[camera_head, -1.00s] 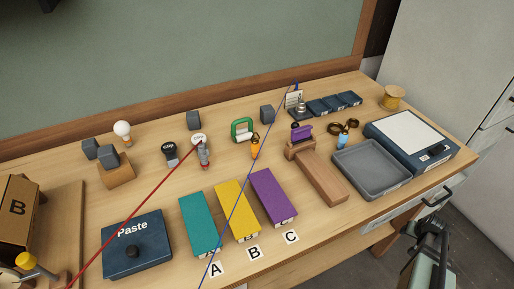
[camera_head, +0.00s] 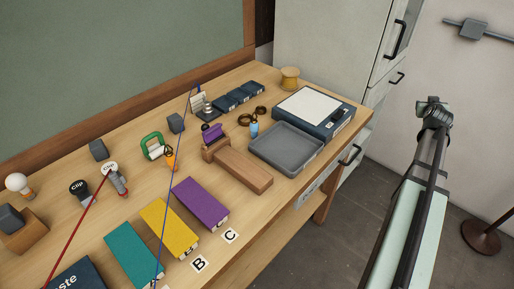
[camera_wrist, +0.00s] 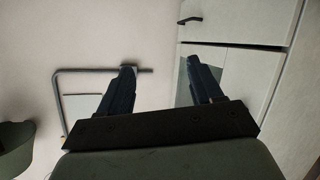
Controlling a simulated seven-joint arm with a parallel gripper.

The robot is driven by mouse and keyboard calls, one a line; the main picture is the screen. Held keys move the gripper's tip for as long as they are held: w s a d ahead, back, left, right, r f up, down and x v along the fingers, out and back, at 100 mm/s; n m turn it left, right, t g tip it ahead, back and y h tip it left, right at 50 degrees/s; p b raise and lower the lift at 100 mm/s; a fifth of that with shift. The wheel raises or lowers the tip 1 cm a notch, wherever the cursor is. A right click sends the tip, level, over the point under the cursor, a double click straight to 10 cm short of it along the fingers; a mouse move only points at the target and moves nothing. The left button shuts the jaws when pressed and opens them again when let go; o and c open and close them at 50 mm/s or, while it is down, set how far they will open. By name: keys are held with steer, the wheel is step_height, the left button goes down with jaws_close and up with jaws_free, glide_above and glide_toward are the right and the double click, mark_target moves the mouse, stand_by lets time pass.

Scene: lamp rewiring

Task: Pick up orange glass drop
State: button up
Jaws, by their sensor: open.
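A small orange piece (camera_head: 170,160) with a dark top, which looks like the orange glass drop, stands on the workbench just right of a green ring-shaped piece (camera_head: 152,146). The blue line passes in front of or close by it. My gripper (camera_head: 433,106) is off to the right of the bench, over the floor and far from the orange piece. In the wrist view its two dark fingers (camera_wrist: 160,68) are spread apart with nothing between them.
Teal (camera_head: 134,255), yellow (camera_head: 169,228) and purple (camera_head: 201,203) blocks lie in front of the orange piece. A wooden block (camera_head: 244,171), a grey tray (camera_head: 287,148) and a scale (camera_head: 313,112) are to its right. Red (camera_head: 78,225) and blue (camera_head: 163,220) lines cross the bench.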

steer(key=w+a+r+n+y, duration=0.1)
steer(key=w+a+r, duration=0.3)
steer(key=a, duration=0.2)
steer(key=w+a+r+n+y, duration=0.1)
steer(key=w+a+r+n, duration=0.1)
steer(key=w+a+r, duration=0.25)
steer(key=w+a+f+n+g+y, duration=0.1)
steer(key=a+n+g+y, duration=0.15)
steer(key=a, duration=1.65)
steer(key=w+a+f+n+g+y, duration=0.1)
steer(key=w+a+f+n+y, duration=0.2)
steer(key=a, duration=1.7)
step_height(320, 180, up, 5)
steer(key=n+g, duration=0.8)
steer(key=g, duration=0.1)
glide_above(169, 153)
steer(key=shift+t, duration=0.25)
step_height(169, 153, down, 8)
steer(key=shift+w+f, duration=0.15)
steer(key=shift+f, duration=0.05)
steer(key=shift+s+f, duration=0.15)
steer(key=shift+f, duration=0.8)
steer(key=shift+s+f, duration=0.1)
steer(key=shift+f, duration=1.55)
